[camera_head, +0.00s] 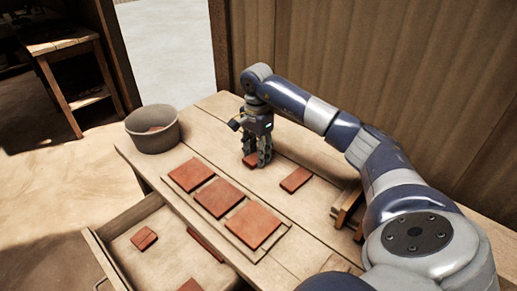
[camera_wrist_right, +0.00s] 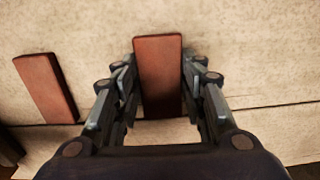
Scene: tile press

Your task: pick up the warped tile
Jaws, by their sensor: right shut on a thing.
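My right gripper (camera_head: 257,162) points down at the back of the workbench, with its fingers on the two long sides of a small red-brown tile (camera_head: 249,160). In the right wrist view this tile (camera_wrist_right: 159,72) sits between the fingers (camera_wrist_right: 158,90), and the gripper is shut on it. The tile is at or just above the bench top; I cannot tell which. I cannot make out any warp in it. A second narrow tile (camera_head: 295,179) lies flat to the right, also in the wrist view (camera_wrist_right: 47,87). My left gripper is not in view.
Three larger square tiles, the middle one (camera_head: 219,197), lie in a row on a board (camera_head: 272,241). A grey bucket (camera_head: 153,136) stands at the bench's left corner. An open drawer (camera_head: 126,220) with several tile pieces is at the front. A wooden stand (camera_head: 347,207) is at right.

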